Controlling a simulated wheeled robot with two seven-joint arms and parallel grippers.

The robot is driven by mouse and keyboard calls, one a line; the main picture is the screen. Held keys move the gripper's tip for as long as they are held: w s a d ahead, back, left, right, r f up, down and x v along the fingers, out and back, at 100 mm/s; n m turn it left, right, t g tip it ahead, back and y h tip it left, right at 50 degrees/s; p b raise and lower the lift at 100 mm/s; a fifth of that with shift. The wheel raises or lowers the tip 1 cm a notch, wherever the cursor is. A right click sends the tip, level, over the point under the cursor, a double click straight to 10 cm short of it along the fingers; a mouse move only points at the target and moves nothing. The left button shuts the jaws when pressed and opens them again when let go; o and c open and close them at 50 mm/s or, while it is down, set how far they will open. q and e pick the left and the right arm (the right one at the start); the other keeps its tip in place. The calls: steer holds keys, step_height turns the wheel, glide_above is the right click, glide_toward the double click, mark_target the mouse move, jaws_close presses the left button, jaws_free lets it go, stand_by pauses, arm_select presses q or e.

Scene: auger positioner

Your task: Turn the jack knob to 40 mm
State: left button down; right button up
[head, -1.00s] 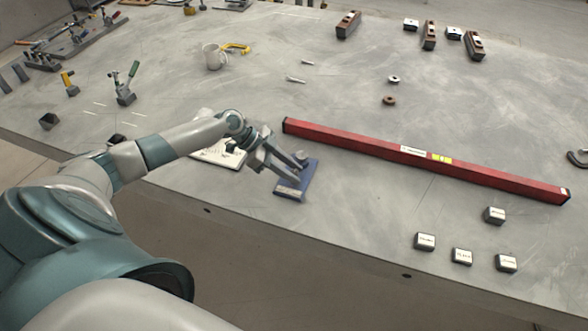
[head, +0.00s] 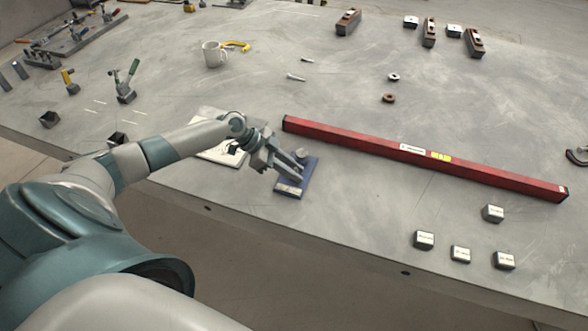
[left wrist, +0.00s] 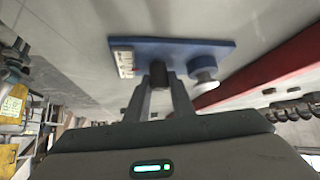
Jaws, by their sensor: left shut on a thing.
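The jack is a small device on a blue base plate (head: 309,181) near the table's front edge, with a pale scale label (head: 289,189) at its near end. The blue base (left wrist: 200,50) and label (left wrist: 123,63) also show in the left wrist view. My left gripper (head: 294,174) is over the base. In the wrist view its fingers (left wrist: 160,88) are shut on a dark round knob (left wrist: 158,71). A silver round-topped post (left wrist: 204,68) stands beside the knob; its top shows in the head view (head: 302,154). The scale reading is too small to read. My right gripper is not in view.
A long red bar (head: 370,142) lies just right of the jack. An open notebook (head: 218,148) lies behind my left forearm. Several small labelled blocks (head: 424,240) sit at the front right. A mug (head: 214,54) stands farther back.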

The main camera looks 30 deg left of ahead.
arm_select(q)
steer(key=n+t+y+p, duration=0.1)
steer(key=n+p, duration=0.1)
steer(key=p, duration=0.2)
steer(key=n+t+y+p, duration=0.1)
steer(key=n+y+p, duration=0.1)
steer(key=n+p, duration=0.1)
steer(key=n+t+y+p, duration=0.1)
steer(key=n+t+p, duration=0.1)
steer(key=p, duration=0.3)
steer(key=shift+d+r+n+y+p, duration=0.1)
steer(key=shift+r+n+y+p, duration=0.25)
steer(key=shift+n, duration=0.25)
steer(key=shift+f+n+y+p, duration=0.15)
steer(key=shift+n+y+p, duration=0.1)
steer(key=shift+n+p, duration=0.05)
steer(key=shift+f+n+t+y+p, duration=0.2)
steer(key=shift+n+t+y+p, duration=0.15)
steer(key=shift+n+y, duration=0.6)
steer(key=n+y, duration=0.3)
steer(key=n, duration=0.1)
steer(key=shift+n, duration=0.25)
steer(key=shift+f+n+g+y+b, duration=0.1)
steer(key=shift+n+g+y+b, duration=0.35)
steer(key=shift+n+y, duration=0.6)
steer(key=shift+n+g+y+b, duration=0.35)
steer(key=shift+n+g+y, duration=0.25)
steer(key=shift+n, duration=0.65)
steer(key=c, duration=1.8)
jaws_free()
